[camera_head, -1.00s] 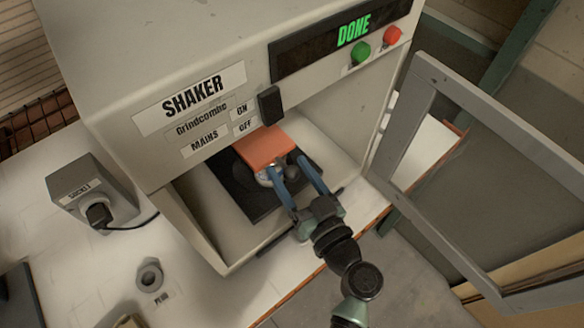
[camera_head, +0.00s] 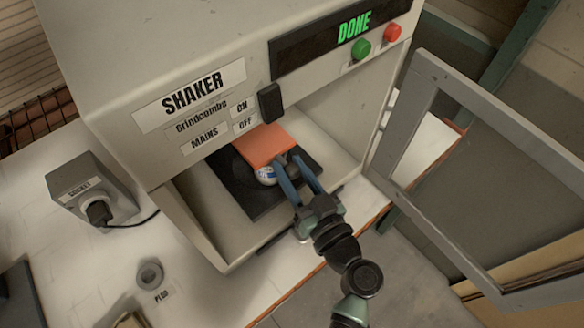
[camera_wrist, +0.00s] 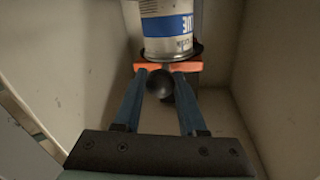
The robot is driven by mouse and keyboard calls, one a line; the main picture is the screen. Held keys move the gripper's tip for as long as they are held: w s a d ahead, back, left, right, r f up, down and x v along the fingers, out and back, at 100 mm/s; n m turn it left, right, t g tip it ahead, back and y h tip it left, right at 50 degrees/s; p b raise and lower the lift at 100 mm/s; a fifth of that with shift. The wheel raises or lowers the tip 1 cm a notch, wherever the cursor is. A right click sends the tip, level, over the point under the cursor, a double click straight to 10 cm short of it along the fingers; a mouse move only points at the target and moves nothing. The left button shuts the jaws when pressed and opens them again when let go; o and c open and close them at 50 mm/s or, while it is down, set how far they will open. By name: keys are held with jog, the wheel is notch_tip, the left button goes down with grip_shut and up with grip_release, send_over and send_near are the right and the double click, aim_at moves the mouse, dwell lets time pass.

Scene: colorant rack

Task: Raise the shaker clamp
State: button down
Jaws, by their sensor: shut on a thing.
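The shaker (camera_head: 190,65) stands with its door open. Its clamp is an orange plate (camera_head: 262,145) inside the chamber, over a can (camera_head: 266,176) with a white and blue label. In the wrist view the can (camera_wrist: 167,25) shows at the top, with parts of the orange clamp (camera_wrist: 140,66) by its rim. A dark round knob (camera_wrist: 160,83) sits between my fingertips. My gripper (camera_head: 290,162) reaches in through the doorway and is shut on the knob at the clamp's front. I cannot tell whether the plate touches the can.
The open door (camera_head: 425,85) hangs at the right of my arm. Chamber walls (camera_wrist: 55,60) stand close on both sides of my gripper. The display reads DONE (camera_head: 354,27). A socket box (camera_head: 92,190) with a plugged cable is on the bench at left.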

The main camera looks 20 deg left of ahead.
dwell(0.8)
notch_tip(320, 180, up, 8)
jog(key=shift+w+r+p, duration=0.1)
jog(key=shift+p, duration=0.85)
jog(key=c, duration=0.5)
grip_release()
jog(key=shift+f, duration=0.2)
jog(key=shift+d+f, duration=0.1)
